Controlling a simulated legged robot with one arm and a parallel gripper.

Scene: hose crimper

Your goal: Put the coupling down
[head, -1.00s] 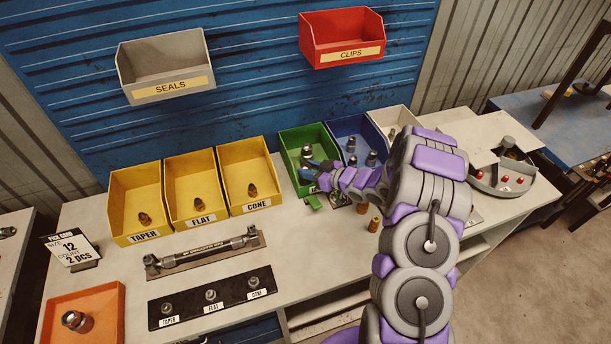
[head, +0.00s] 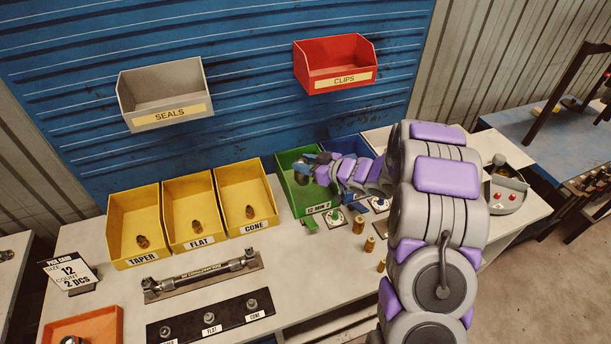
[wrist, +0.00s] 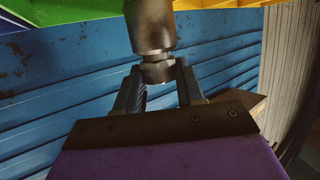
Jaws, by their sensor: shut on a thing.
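My gripper (head: 312,163) is at the upper part of the green bin (head: 298,198), reaching in from the right. In the wrist view, my gripper (wrist: 158,82) is shut on the coupling (wrist: 152,28), a dark metal cylinder with a narrower hex-like collar between the fingers. The coupling's far end runs out of the top of the wrist view. In the head view the coupling is largely hidden by the gripper. I cannot tell whether it touches the bin.
Yellow bins marked TAPER (head: 137,250), FLAT (head: 195,240) and CONE (head: 250,225) stand to the left. A blue bin (head: 345,146) is partly behind my arm. Small brass pieces (head: 358,225) stand on the bench. An orange tray (head: 105,322) is at front left.

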